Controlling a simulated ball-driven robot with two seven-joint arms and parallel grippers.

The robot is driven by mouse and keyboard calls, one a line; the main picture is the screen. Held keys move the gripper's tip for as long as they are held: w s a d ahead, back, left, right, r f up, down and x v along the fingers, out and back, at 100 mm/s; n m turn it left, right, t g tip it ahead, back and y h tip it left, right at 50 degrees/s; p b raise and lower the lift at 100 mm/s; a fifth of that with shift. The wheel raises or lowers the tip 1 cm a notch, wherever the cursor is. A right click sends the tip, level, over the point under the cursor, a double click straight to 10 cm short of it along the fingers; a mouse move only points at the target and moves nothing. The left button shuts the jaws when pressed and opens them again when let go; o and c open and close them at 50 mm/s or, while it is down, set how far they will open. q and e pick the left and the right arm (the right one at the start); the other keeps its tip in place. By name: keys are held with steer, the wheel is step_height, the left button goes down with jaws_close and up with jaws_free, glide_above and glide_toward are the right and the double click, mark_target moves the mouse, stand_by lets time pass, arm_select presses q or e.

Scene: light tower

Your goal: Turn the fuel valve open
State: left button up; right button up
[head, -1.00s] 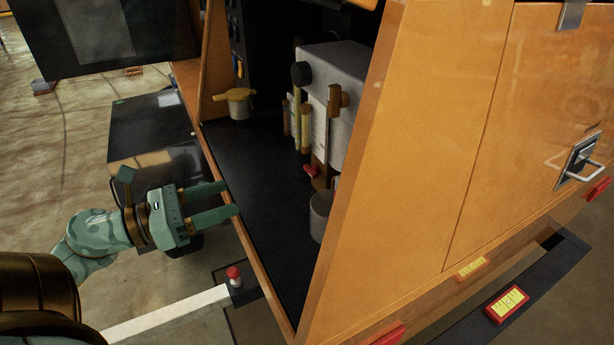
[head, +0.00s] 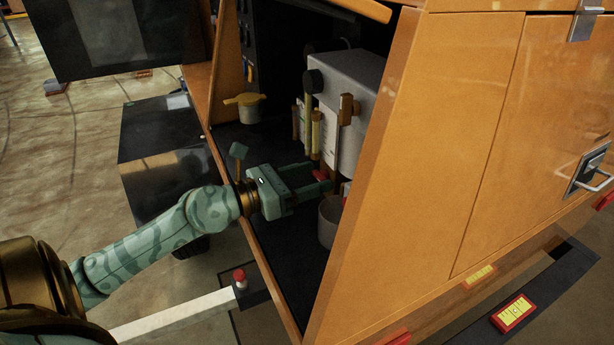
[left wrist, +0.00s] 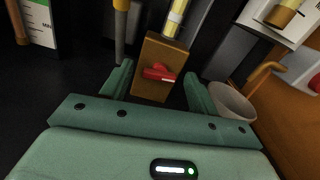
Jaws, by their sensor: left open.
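The fuel valve has a small red handle (left wrist: 159,73) on the front of a brown block (left wrist: 150,92) in the left wrist view. In the head view the red handle (head: 320,175) shows low inside the orange cabinet, partly behind the gripper. My left gripper (head: 322,178) is inside the cabinet opening, its fingers pointing at the valve. In the left wrist view its open fingers (left wrist: 157,85) lie on either side of the block, with the red handle between and beyond them. Contact cannot be told. My right gripper is not in view.
A grey cup (head: 329,222) stands close beside the fingers on the right. The orange cabinet side panel (head: 390,190) borders the opening. A pot with a yellow lid (head: 247,108) stands farther back.

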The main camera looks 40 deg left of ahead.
arm_select(q)
steer(key=c, duration=1)
steer(key=shift+m, duration=0.6)
steer(key=o, duration=1)
steer(key=shift+s+f, duration=0.1)
